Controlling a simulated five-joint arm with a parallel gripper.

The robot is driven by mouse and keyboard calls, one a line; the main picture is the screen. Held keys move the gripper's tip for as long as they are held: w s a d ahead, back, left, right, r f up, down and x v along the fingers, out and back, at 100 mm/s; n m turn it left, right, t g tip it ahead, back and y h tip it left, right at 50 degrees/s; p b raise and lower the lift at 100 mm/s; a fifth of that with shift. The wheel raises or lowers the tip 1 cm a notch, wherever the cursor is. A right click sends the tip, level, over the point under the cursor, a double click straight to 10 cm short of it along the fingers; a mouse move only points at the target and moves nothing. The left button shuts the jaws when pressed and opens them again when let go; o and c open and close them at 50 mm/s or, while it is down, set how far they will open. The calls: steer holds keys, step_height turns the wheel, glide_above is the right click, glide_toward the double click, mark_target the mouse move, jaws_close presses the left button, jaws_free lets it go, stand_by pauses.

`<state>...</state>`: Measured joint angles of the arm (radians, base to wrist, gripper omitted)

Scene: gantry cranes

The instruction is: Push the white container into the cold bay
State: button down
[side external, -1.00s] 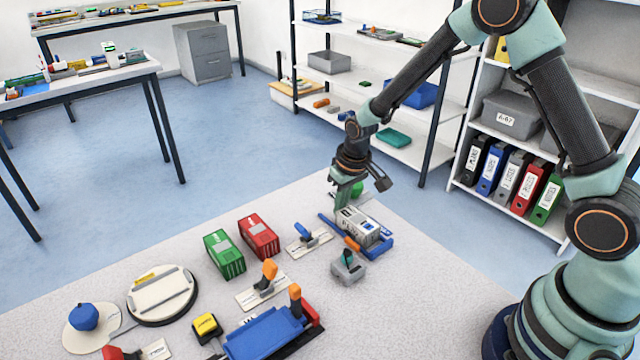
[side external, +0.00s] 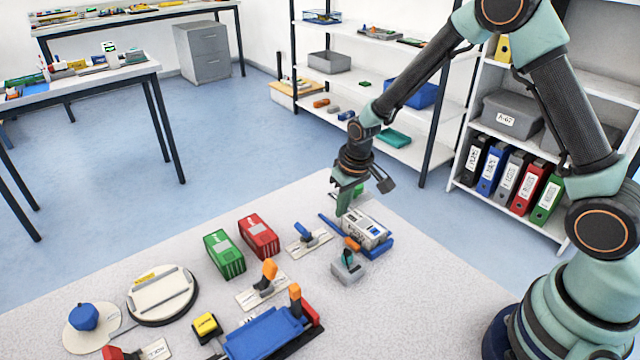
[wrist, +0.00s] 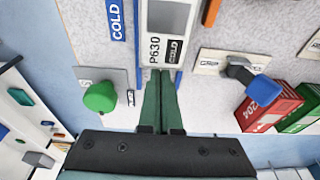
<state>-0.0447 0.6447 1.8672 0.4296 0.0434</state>
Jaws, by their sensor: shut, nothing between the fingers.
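The white container (side external: 362,228), marked P630 and COLD, sits between the blue rails of the cold bay (side external: 380,246). In the wrist view the container (wrist: 168,28) lies just beyond my fingertips, with a blue COLD label (wrist: 116,20) to its left. My gripper (side external: 342,212) is shut and empty, low at the container's far end. In the wrist view my closed fingers (wrist: 160,85) point at the container's end; whether they touch it I cannot tell.
A green knob (wrist: 100,97) stands left of my fingers. A blue-handled lever (side external: 308,236) and the red (side external: 259,236) and green (side external: 224,254) containers stand to the left. A grey box with an orange-topped lever (side external: 348,266) stands near the bay's front.

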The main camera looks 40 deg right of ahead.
step_height(320, 180, up, 7)
stand_by(0.8)
steer(key=shift+r, duration=0.15)
steer(key=s+d+r+t, duration=0.2)
steer(key=s+r+t, duration=0.1)
steer(key=s+r, duration=1.3)
steer(key=shift+s, duration=0.45)
